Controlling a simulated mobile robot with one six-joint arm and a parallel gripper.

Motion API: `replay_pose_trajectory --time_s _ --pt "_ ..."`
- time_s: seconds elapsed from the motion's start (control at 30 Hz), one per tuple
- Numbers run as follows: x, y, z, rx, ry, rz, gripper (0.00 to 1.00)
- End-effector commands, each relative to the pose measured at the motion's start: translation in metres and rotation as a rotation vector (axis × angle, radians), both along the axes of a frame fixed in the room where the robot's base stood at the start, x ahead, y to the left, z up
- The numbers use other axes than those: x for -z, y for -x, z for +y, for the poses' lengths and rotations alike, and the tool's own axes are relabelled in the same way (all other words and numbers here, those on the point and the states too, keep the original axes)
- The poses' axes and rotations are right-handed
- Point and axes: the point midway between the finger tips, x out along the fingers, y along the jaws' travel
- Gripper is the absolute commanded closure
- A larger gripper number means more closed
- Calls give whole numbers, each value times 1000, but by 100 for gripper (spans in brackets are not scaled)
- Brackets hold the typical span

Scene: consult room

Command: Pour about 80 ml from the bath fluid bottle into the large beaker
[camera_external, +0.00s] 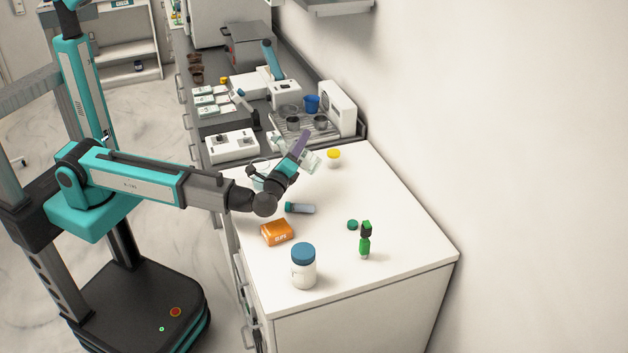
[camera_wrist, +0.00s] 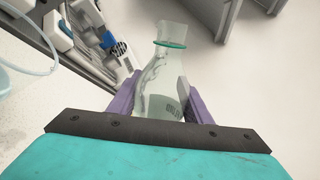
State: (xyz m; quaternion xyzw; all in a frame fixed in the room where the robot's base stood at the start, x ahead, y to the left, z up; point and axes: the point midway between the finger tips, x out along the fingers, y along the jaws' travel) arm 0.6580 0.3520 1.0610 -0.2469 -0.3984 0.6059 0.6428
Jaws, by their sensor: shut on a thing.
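My gripper (camera_external: 300,147) has purple fingers, which also show in the wrist view (camera_wrist: 160,104). It is shut on a clear glass bottle (camera_wrist: 168,72) with a green ring at its neck and partly legible dark lettering. In the external view the bottle (camera_external: 312,160) is tilted above the far part of the white counter. A clear beaker (camera_external: 257,182) stands near the counter's left edge, partly hidden by my arm. At the left edge of the wrist view is a clear curved rim (camera_wrist: 28,72), seen only in part. I cannot see any liquid flowing.
A yellow-lidded jar (camera_external: 333,158), a blue-capped tube (camera_external: 301,208), an orange box (camera_external: 277,232), a white jar with a blue lid (camera_external: 303,270), a green cap (camera_external: 352,224) and a green-and-black item (camera_external: 365,240) are on the white counter (camera_external: 405,262). Its right side is clear.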

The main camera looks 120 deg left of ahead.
Motion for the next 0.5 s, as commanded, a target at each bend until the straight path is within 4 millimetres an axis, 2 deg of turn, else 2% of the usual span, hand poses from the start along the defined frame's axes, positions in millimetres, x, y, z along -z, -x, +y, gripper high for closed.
replay_pose_trajectory --time_s 0.23,0.5 --pt "-1 2 -1 0 4 25 82" --pt "7 8 -2 1 20 109 82"
